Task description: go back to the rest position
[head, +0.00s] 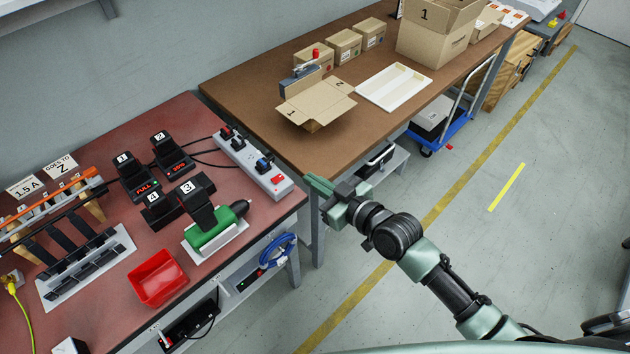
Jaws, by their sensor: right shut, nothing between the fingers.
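My right gripper (317,189) is shut and empty. It is in the air, in front of the corner where the red-topped bench (100,130) and the brown table (255,105) meet. Its green and black arm reaches in from the lower right, over the floor. The gripper looks apart from both tables, though its exact height is hard to tell. My left gripper is not in this view.
The red bench holds battery chargers (170,158), a power strip (252,166), a red bin (158,277) and a rack (85,265). The brown table holds an open carton (316,102), a white tray (395,86) and several boxes. A blue cart (455,125) stands beside it.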

